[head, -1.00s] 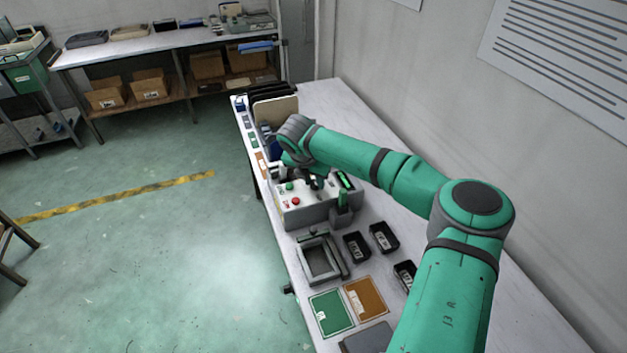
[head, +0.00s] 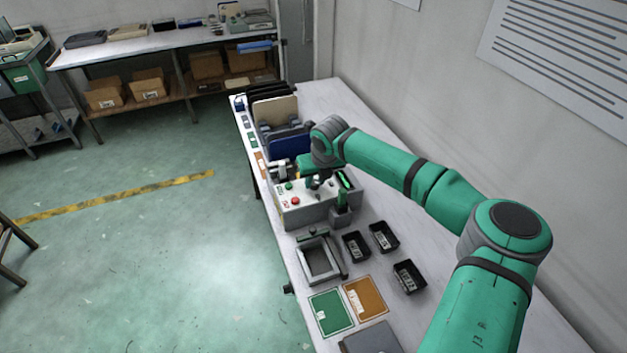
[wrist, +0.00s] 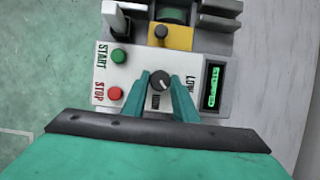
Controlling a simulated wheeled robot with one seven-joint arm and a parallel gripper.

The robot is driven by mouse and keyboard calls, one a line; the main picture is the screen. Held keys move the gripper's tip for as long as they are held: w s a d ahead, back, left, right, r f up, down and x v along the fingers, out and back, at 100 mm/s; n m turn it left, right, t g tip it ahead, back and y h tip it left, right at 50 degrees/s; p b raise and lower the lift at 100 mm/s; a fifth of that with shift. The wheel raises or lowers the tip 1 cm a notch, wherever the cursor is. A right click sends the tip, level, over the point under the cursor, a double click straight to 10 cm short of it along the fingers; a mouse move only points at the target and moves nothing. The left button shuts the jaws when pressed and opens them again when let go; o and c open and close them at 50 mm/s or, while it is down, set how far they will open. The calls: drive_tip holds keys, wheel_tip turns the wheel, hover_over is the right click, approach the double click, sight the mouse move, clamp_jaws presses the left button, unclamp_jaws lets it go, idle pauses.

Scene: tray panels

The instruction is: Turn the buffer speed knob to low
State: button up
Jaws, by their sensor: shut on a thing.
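The control box (head: 303,216) stands on the bench. In the wrist view, its white panel (wrist: 130,70) carries a round dark knob (wrist: 161,81) with a pale pointer mark. The word LOW (wrist: 190,87) is printed to the right of the knob; another small label below it is too small to read surely. My gripper (wrist: 164,84) comes from below, its green fingers on either side of the knob, shut on it. In the head view, my gripper (head: 316,182) is over the panel, and the knob is too small to make out.
A green START button (wrist: 119,56) and red STOP button (wrist: 115,94) sit left of the knob; a lit green display (wrist: 213,87) is to the right. Black bins (head: 384,236) and a grey frame (head: 320,260) lie in front of the box. Upright panels (head: 285,145) stand behind it.

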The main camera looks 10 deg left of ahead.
drive_tip(key=n+g+y, duration=0.1)
drive_tip(key=n, duration=0.3)
drive_tip(key=shift+w+n, duration=0.15)
drive_tip(key=shift+n, duration=0.15)
drive_tip(key=shift+n+g+y, duration=0.5)
drive_tip(key=shift+n+g, duration=0.5)
drive_tip(key=shift+n, duration=1.2)
drive_tip(key=o, duration=1)
drive_tip(key=shift+d, duration=0.1)
drive_tip(key=shift+w+d+r, duration=0.1)
drive_tip(key=shift+d+r, duration=0.2)
drive_tip(key=shift+r, duration=0.25)
drive_tip(key=v, duration=0.9)
drive_tip(key=shift+r, duration=0.3)
